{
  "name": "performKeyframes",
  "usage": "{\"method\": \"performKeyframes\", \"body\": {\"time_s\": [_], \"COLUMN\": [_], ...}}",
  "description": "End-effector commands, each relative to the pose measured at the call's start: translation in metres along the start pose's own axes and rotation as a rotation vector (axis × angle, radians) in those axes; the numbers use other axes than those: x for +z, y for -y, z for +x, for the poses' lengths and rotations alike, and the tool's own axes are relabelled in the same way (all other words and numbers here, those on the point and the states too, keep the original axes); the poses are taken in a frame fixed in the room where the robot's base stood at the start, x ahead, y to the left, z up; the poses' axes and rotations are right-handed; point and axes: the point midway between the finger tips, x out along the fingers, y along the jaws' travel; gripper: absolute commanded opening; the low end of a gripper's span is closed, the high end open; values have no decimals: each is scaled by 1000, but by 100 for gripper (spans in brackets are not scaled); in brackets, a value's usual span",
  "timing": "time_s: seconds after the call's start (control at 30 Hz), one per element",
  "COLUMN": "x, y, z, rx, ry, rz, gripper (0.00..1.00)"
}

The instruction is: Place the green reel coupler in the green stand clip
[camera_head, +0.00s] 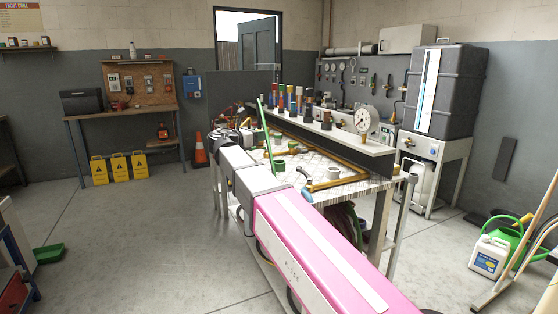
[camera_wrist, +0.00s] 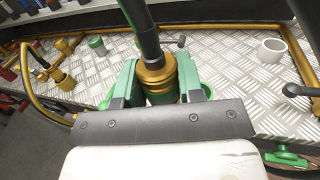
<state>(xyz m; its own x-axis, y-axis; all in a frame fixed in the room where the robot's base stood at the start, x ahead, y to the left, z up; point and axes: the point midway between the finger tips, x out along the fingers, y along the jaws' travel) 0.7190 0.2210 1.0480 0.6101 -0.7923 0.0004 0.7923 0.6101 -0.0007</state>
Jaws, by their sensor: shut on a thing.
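In the wrist view my gripper (camera_wrist: 160,72) is shut on a brass coupler (camera_wrist: 155,77) with a dark hose or rod rising from its top. The green fingers sit on either side of it, above the bench's tread-plate top. In the head view my arm reaches to the bench's left end, and a thin green rod (camera_head: 264,125) stands near there.
On the bench (camera_wrist: 225,60) are a white cup (camera_wrist: 271,50), a green cup (camera_wrist: 97,45) and brass fittings (camera_wrist: 62,77). A brass-coloured pipe runs along the back. A dial gauge (camera_head: 366,120) stands on the raised shelf. Open floor lies left of the bench.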

Motion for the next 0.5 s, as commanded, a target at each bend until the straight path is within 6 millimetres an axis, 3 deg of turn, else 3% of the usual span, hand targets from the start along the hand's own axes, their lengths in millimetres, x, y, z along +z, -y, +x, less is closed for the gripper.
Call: {"method": "performKeyframes", "body": {"time_s": [0.23,0.5], "x": [-30,-46], "y": [35,50], "z": [37,57], "rx": [-1,2], "ry": [0,0], "rz": [-1,1], "gripper": [6,6]}}
